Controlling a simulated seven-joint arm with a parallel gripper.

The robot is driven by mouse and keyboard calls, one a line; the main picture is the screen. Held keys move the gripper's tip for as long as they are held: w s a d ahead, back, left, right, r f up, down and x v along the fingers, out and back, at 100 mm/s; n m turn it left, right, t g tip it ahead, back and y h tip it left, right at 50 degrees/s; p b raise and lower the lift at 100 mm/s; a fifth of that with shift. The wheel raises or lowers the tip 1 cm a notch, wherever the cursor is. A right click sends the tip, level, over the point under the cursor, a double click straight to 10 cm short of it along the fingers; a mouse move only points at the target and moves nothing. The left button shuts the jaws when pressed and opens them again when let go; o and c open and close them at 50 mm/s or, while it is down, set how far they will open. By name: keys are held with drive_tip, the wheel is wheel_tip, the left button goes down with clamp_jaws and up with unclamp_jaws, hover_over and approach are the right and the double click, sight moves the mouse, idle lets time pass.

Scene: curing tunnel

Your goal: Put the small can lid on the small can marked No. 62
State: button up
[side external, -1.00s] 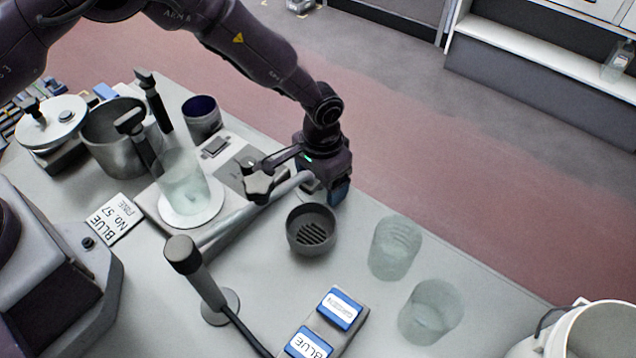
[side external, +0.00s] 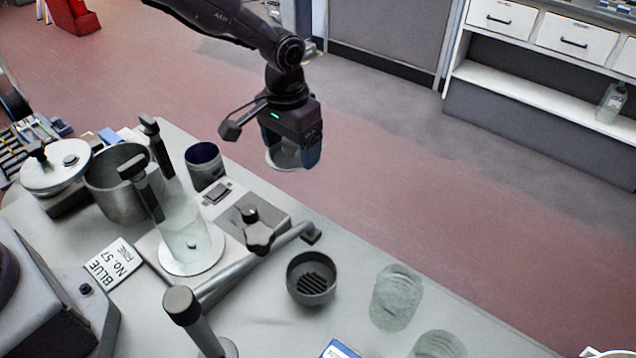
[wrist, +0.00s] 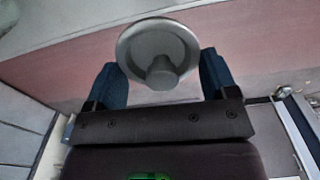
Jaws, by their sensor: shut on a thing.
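My gripper (side external: 290,152) is raised above the far edge of the bench, to the right of the pots. Its two blue fingers are shut on a grey round lid (side external: 283,158). In the wrist view the lid (wrist: 137,45) shows as a disc with a stubby knob, between the fingers (wrist: 160,78). A small dark can (side external: 207,174), open at the top with a blue inside, stands on the bench at left, below and left of my gripper. I see no No. 62 marking on it or anywhere else.
A metal pot (side external: 112,198), a lidded pan (side external: 52,170) and a glass beaker (side external: 185,228) on a stirrer stand at left. A slotted dark cup (side external: 311,290) and clear beakers (side external: 397,297) stand at right.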

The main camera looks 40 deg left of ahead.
drive_tip(key=s+a+r+n, duration=0.1)
drive_tip(key=s+a+n, duration=0.15)
drive_tip(key=a, duration=0.65)
drive_tip(key=s+a+r+n, duration=0.2)
drive_tip(key=s+a, duration=0.1)
drive_tip(key=a, duration=0.7)
wheel_tip(320, 180, down, 6)
drive_tip(key=shift+d+f, duration=0.2)
drive_tip(key=shift+f+m, duration=0.25)
drive_tip(key=shift+f, duration=0.3)
idle(1.0)
drive_tip(key=o, duration=0.8)
wheel_tip(320, 180, up, 7)
idle(0.9)
